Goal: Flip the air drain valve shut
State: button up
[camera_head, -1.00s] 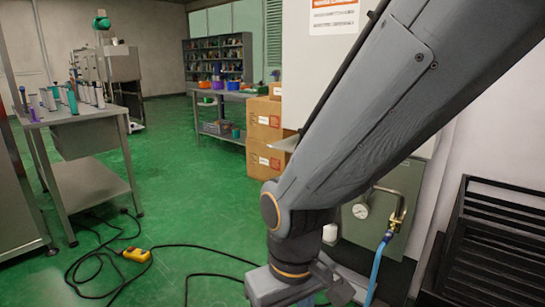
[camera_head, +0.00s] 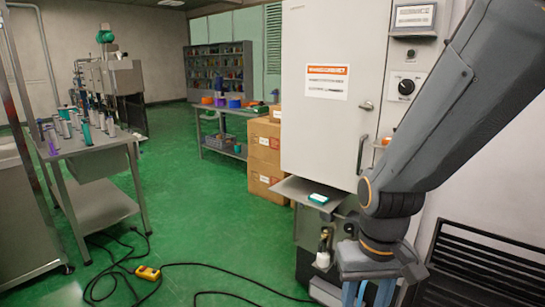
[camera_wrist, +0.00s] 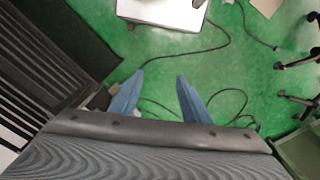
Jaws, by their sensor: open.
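My gripper (camera_wrist: 160,80) is open and empty in the wrist view, its two blue fingers apart above the green floor. In the head view my arm reaches down in front of the grey cabinet (camera_head: 330,120), at the right. A small fitting with a white bowl (camera_head: 322,260) shows on the cabinet's lower part, left of my wrist. I cannot tell whether the drain valve is part of it. The gauge and brass pipe seen earlier are now hidden behind my arm.
A metal shelf (camera_head: 312,193) juts from the cabinet. A black slatted rack (camera_head: 480,262) stands at the right. Cardboard boxes (camera_head: 264,160) and a steel table (camera_head: 95,145) stand further left. Black cables and a yellow control box (camera_head: 147,273) lie on the open green floor.

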aim_at(321, 241)
jog(key=u, duration=0.6)
jog(key=k, duration=0.65)
jog(key=u, duration=0.5)
jog(key=i, duration=0.6)
jog(key=z, duration=0.8)
jog(key=i, duration=0.55)
jog(key=z, duration=0.4)
